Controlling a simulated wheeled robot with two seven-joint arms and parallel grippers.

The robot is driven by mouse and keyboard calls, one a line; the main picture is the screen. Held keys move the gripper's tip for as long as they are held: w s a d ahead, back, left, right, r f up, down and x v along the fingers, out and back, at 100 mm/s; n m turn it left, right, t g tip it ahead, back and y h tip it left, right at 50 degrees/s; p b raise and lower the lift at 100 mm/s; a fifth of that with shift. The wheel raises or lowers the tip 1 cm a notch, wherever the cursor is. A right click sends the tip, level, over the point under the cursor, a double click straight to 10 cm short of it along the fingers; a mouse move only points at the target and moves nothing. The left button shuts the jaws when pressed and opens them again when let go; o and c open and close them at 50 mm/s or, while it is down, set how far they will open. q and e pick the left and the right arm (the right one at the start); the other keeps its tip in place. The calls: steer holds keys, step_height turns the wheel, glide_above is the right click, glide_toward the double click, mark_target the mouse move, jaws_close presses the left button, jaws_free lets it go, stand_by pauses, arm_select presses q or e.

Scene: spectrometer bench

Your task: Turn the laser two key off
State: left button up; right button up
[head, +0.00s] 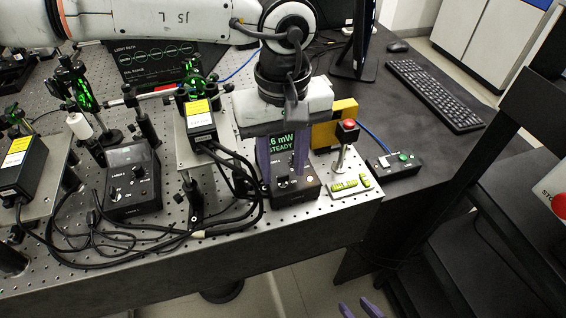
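My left gripper (281,165) reaches down from above at the bench's front right, its two purple fingers apart. It is in front of a power display reading about ".6 mW STEADY" (283,142) and over a black control box (297,192), which I take for the laser two box. The fingers partly hide the box's top, and its key cannot be made out clearly. Another black control box with a knob or key and an ON mark (132,182) stands further left. My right gripper (358,311) shows only as two separated purple fingertips at the bottom edge.
A red button on a post (348,126), a yellow panel (336,118) and a green bubble-level plate (350,185) are close on the right. Black cables (205,234) loop along the bench front. A small switch box (394,163) and keyboard (432,92) lie further right.

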arm_select(q)
steer(key=shift+f, duration=0.55)
steer(key=shift+c, duration=0.2)
jaws_close()
